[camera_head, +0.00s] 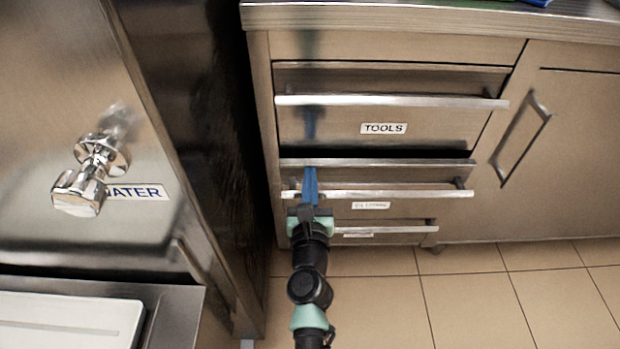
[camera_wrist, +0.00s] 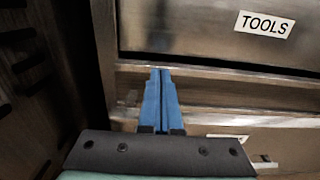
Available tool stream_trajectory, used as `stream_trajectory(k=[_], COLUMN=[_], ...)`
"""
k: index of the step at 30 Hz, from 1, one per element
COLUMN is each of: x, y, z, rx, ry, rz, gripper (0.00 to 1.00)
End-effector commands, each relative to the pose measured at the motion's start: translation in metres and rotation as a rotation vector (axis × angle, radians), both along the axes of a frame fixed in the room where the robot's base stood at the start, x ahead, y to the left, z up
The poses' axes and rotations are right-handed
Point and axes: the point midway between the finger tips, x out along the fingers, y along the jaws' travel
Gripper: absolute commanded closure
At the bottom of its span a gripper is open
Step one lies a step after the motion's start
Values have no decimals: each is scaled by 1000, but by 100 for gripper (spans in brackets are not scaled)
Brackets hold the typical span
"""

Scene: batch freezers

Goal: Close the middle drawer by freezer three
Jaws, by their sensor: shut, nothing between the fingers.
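The middle drawer (camera_head: 410,174) is below the drawer labelled TOOLS (camera_head: 440,122). It stands out a little from the cabinet, with a dark gap above its top edge. Its long bar handle (camera_head: 400,193) runs across the front. My gripper (camera_head: 310,170) has its blue fingers shut together and empty. They are at the left part of the middle drawer's front, overlapping its handle in the head view. In the wrist view my gripper (camera_wrist: 160,72) points at the top edge of the middle drawer (camera_wrist: 220,108). I cannot tell whether the fingertips touch it.
A bottom drawer (camera_head: 385,238) is below, and a cabinet door (camera_head: 570,150) is to the right. A steel machine with a tap (camera_head: 95,170) labelled WATER stands close on the left. The tiled floor (camera_head: 500,295) is clear at the right.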

Motion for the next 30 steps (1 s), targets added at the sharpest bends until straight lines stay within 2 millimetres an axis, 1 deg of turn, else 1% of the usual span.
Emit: stream_trajectory(k=[11,14,18,22,25,30], x=[2,10,30,44,49,51], y=[0,0,1,2,2,2], z=[0,-1,-2,-1,0,2], rx=[0,-1,-1,0,-1,-1], ry=[0,-1,-2,-1,-1,-2], rz=[0,0,0,0,1,1], gripper=[100,100,100,100,100,100])
